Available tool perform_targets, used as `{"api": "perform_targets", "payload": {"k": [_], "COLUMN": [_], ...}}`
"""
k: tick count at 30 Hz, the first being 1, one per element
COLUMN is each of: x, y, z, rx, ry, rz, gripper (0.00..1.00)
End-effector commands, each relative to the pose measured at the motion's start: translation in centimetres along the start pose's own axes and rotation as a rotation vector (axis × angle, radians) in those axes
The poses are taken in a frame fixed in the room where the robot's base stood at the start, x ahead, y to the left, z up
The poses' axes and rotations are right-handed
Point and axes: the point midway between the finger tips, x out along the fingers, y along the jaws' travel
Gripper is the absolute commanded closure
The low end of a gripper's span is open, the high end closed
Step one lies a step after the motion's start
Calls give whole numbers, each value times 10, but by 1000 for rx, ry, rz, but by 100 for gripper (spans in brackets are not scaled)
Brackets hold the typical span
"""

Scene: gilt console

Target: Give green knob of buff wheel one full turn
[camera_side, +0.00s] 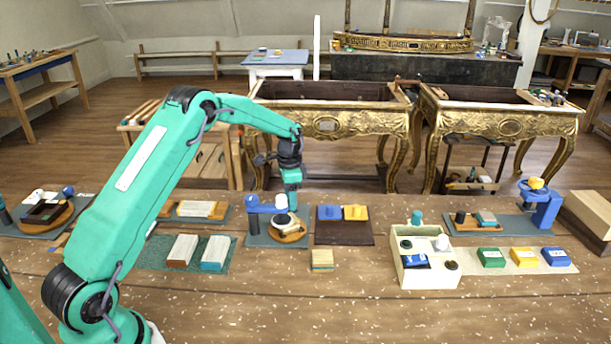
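A blue stand (266,215) with a pale round wheel (285,221) over a round wooden base sits on a grey mat near the middle of the bench; I take it for the buff wheel. My gripper (292,204) points straight down at the top of this stand, right above the wheel. Its fingers are small and dark here, and I cannot tell whether they are open or shut or touch anything. No green knob shows clearly on the stand; the gripper covers the spot above the wheel.
Another blue stand (540,205) with a yellow knob stands at the right. A cream crate (428,279), a dark tray (343,238) with blue and yellow blocks, and a green mat (151,255) with two blocks lie around. The front of the bench is clear.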

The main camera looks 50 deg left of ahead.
Motion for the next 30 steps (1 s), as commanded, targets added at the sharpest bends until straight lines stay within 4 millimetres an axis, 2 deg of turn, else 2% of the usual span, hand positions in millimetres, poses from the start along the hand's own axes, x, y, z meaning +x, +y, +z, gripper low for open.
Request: {"api": "perform_targets", "payload": {"k": [6, 11, 24, 30], "x": [0, -7, -60, -75], "y": [0, 0, 0, 0], "z": [0, 0, 0, 0], "rx": [0, 0, 0, 0], "ry": [0, 1, 2, 1], "rz": [0, -1, -2, -1], "gripper": [45, 45, 45, 45]}}
